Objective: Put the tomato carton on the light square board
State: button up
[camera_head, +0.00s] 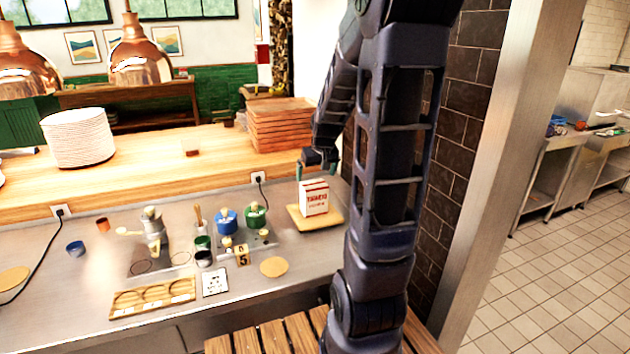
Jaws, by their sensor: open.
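The tomato carton (314,199) is a white box with red lettering. It stands upright on the light square board (328,219), at the right end of the steel counter. My gripper (315,172) is open, just above and behind the carton's top at its left part. The fingers are small in the view, and I cannot tell whether they touch the carton. My arm passes just right of the board.
Left of the board stand blue and green jars (227,220), small cups, a number sign (242,256) and a round board (274,267). A wooden tray (152,298) lies at the front. Stacked wooden trays (280,125) and plates (78,138) stand on the raised ledge.

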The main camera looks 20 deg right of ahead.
jog(key=s+a+r, duration=0.3)
jog(key=s+r, duration=0.2)
jog(key=s, duration=0.6)
jog(key=s+a+r, duration=0.4)
jog(key=s+r, duration=0.2)
jog(key=s, duration=0.6)
jog(key=shift+s+r, duration=0.2)
jog(key=shift+s, duration=0.1)
dwell(0.4)
